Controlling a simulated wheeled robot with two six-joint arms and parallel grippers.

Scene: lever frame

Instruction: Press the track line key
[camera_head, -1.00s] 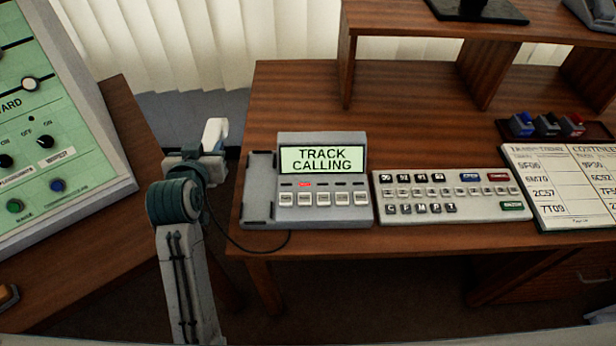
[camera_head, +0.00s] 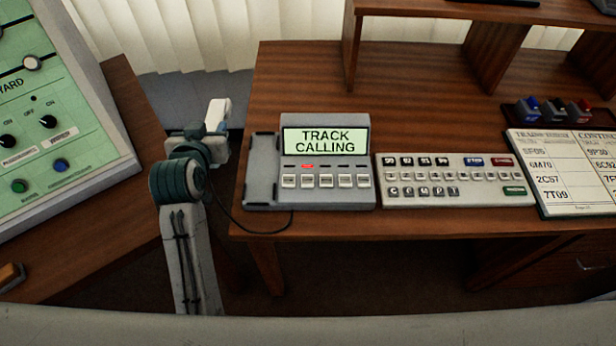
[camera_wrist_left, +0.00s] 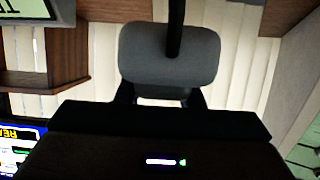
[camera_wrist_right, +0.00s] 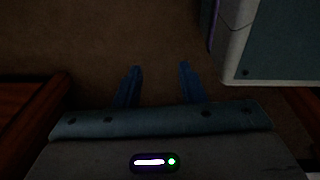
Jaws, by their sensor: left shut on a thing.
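The phone console (camera_head: 323,150) stands on the desk, its screen reading "TRACK CALLING". Below the screen is a row of several pale keys; their labels are too small to read. One red lamp (camera_head: 307,166) is lit above the second key from the left (camera_head: 307,181). The cradle (camera_head: 262,170) at its left side is empty. My left gripper (camera_head: 216,116) is left of the console, apart from the keys. In the left wrist view it is shut on a dark grey handset (camera_wrist_left: 168,55) with a black cord. My right gripper (camera_wrist_right: 157,85) is open and empty.
A keypad panel (camera_head: 455,200) sits right of the console, with a written board (camera_head: 563,190) beyond it. A wooden shelf (camera_head: 450,10) stands behind. A green control panel (camera_head: 60,150) is at the left. A cord (camera_head: 245,228) loops off the desk's left edge.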

